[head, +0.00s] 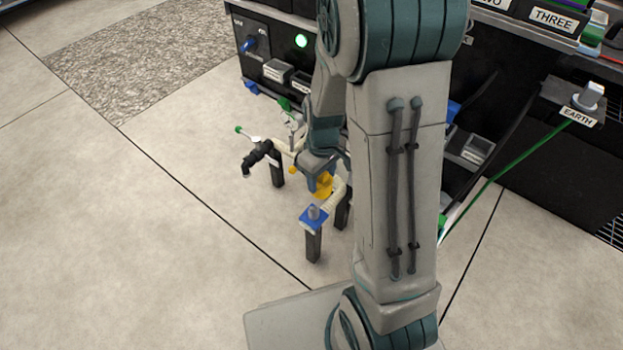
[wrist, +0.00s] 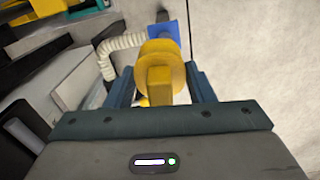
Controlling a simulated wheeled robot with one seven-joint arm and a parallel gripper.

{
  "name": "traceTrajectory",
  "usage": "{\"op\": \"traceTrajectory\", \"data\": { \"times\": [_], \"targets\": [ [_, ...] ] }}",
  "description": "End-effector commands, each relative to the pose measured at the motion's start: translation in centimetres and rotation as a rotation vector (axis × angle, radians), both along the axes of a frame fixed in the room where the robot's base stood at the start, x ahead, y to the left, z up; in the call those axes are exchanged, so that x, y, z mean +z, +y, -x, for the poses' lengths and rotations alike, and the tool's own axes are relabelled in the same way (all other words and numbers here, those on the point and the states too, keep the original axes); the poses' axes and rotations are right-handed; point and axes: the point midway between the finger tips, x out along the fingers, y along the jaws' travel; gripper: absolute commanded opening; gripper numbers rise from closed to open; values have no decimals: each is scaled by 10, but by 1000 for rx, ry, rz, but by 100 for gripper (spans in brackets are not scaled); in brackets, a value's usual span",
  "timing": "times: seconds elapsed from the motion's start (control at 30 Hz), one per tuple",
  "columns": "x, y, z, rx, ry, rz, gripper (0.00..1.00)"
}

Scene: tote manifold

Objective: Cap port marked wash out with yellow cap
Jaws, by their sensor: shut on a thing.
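In the wrist view a yellow cap (wrist: 162,52), a round disc with a square grip, sits between the fingers of my gripper (wrist: 160,88), which is shut on it. The yellow cap also shows in the head view (head: 323,184), below my gripper (head: 318,176), partly hidden by the arm. Beyond the cap is a blue square plate with a grey stub (head: 313,214) on a black post. The blue plate shows behind the cap in the wrist view (wrist: 163,32). No wash out marking is readable, and I cannot tell whether the cap touches a port.
A cream corrugated hose (wrist: 118,44) curves beside the blue plate. A black elbow fitting (head: 257,157) stands on another post at left. Black equipment with a green light (head: 301,41) stands behind. A green cable (head: 520,172) runs from the EARTH block. Open floor lies at left.

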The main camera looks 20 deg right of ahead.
Motion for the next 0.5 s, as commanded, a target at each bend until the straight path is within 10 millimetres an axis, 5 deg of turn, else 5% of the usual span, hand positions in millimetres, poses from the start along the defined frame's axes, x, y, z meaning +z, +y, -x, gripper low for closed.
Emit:
{"op": "traceTrajectory", "data": {
  "times": [0.5],
  "targets": [
    [-37, 19, -11, 112, -1, -4, 23]
  ]
}}
